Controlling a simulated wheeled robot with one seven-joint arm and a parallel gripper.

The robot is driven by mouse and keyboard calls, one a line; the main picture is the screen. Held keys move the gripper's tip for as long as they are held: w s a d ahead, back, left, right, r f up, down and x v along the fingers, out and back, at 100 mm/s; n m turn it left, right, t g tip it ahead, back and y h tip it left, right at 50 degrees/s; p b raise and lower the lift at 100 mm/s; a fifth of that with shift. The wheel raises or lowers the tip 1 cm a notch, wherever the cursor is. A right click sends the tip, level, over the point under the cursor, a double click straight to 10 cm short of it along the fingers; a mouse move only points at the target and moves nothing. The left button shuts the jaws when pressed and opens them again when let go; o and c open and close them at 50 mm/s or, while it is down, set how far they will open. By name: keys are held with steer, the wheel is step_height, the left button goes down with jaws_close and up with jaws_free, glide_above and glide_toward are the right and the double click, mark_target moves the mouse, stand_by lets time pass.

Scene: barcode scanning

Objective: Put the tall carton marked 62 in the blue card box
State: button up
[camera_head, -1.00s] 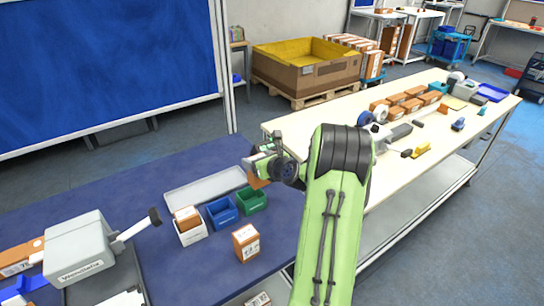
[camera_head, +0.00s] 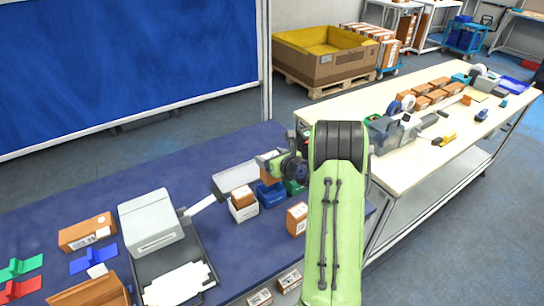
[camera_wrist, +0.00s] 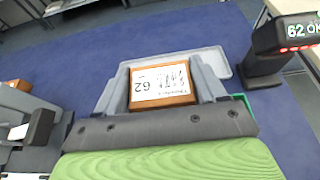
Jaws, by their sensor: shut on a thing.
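My gripper (camera_head: 268,164) is shut on the tall carton marked 62 (camera_wrist: 161,83). In the wrist view the carton lies between the two grey fingers, with its white label and "62" facing the camera. In the head view only a small orange part of it (camera_head: 267,174) shows below the gripper. The blue card box (camera_head: 271,198) stands on the blue table, just below the carton in the picture. I cannot tell the height of the carton above it.
A green box (camera_head: 297,188) stands right of the blue one, partly behind my arm. A white box (camera_head: 243,213) holding a carton is to the left. Another carton (camera_head: 297,220) stands in front. A scanner display (camera_wrist: 298,32) reads "62 OK". A grey tray (camera_head: 232,179) lies behind.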

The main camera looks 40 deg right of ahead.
mark_target(275, 180)
step_height(275, 180, down, 9)
steer(key=b, duration=0.6)
steer(key=o, duration=1.1)
steer(key=shift+c, duration=0.2)
steer(key=shift+r, duration=0.1)
steer(key=shift+r+p, duration=3.55)
steer(key=shift+r, duration=0.25)
